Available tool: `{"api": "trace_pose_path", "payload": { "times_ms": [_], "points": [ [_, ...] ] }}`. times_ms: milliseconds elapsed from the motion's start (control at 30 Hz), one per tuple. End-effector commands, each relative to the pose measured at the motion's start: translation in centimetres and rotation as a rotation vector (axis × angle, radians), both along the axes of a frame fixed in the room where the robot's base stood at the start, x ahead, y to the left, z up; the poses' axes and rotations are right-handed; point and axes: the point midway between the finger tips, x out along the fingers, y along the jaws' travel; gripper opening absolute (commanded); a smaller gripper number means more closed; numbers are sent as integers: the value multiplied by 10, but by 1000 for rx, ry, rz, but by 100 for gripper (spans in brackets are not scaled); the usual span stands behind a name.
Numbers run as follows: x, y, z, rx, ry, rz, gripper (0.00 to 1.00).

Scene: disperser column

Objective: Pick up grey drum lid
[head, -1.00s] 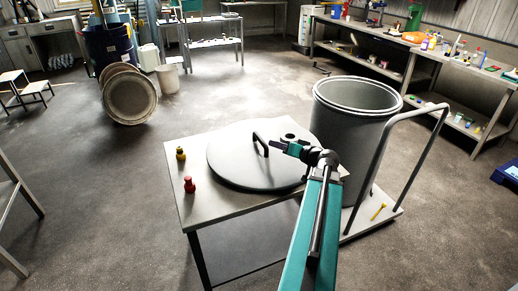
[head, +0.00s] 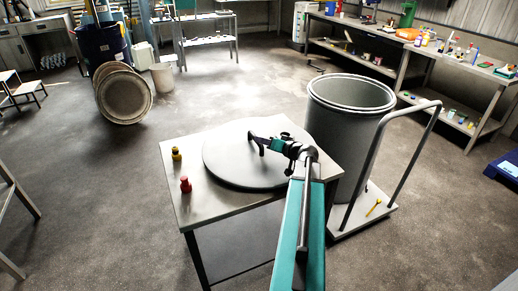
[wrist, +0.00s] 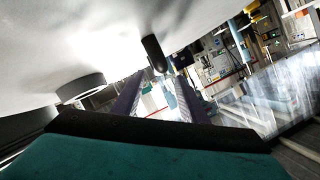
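The grey drum lid (head: 232,165) lies flat on a small metal-topped table. Its dark arched handle (head: 256,146) stands up near the middle of the lid. My gripper (head: 268,143) is low over the lid, right beside the handle. In the wrist view, the two fingers of my gripper (wrist: 160,88) are apart with nothing held between them. The handle (wrist: 153,53) shows just beyond the fingertips, and the pale lid (wrist: 100,40) fills the upper left. Part of the handle is hidden by my gripper in the head view.
An open grey drum (head: 345,130) stands on a trolley (head: 340,227) right of the table (head: 215,210); the trolley's push bar rises at the right. A yellow bottle (head: 176,154) and a red one (head: 185,185) stand on the table's left side.

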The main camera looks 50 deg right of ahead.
Motion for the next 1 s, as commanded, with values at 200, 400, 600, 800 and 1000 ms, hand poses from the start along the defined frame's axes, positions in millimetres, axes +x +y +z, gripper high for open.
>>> {"api": "trace_pose_path", "payload": {
  "times_ms": [200,400,600,800,1000],
  "points": [
    [18,-3,-6,1,1,0,39],
    [20,-3,-7,1,0,0,39],
    [20,-3,-7,1,0,0,39],
    [27,-5,-8,1,-1,0,39],
    [45,-8,-14,1,0,3,39]
  ]
}}
